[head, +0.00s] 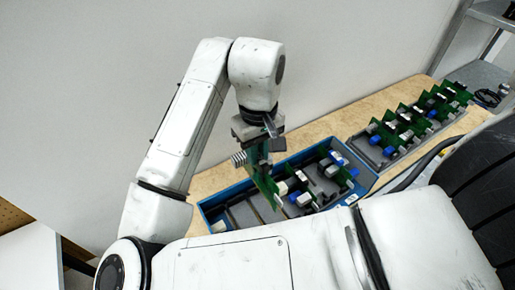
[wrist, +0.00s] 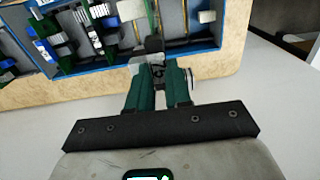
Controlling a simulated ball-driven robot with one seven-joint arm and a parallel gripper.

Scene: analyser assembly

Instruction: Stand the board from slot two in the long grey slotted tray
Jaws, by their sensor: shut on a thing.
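My gripper (head: 262,155) is shut on a green board (head: 266,188), which hangs down from it over the left part of the blue bin. In the wrist view, my gripper's teal fingers (wrist: 158,85) are close together, and the held board is mostly hidden between and beyond them. The long grey slotted tray (head: 388,161) lies at the right on the bench and holds a row of green boards with blue, white and grey parts. I cannot read any slot number in the head view.
The blue bin (head: 206,212) stands on the wooden bench (head: 215,180) left of the grey tray. A wall runs behind the bench. A metal shelf (head: 490,14) and dark cables (head: 488,97) are at the far right.

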